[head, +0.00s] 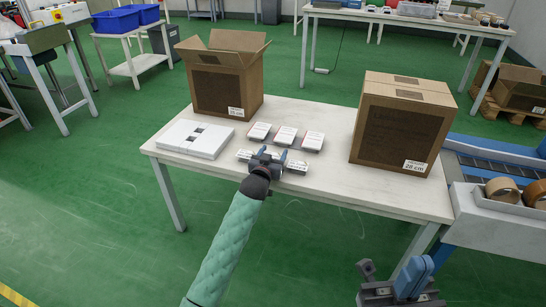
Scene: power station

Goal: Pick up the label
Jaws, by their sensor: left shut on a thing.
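A conveyor with tape rolls (503,189) stands at right. Bare tabletop lies right of the label.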

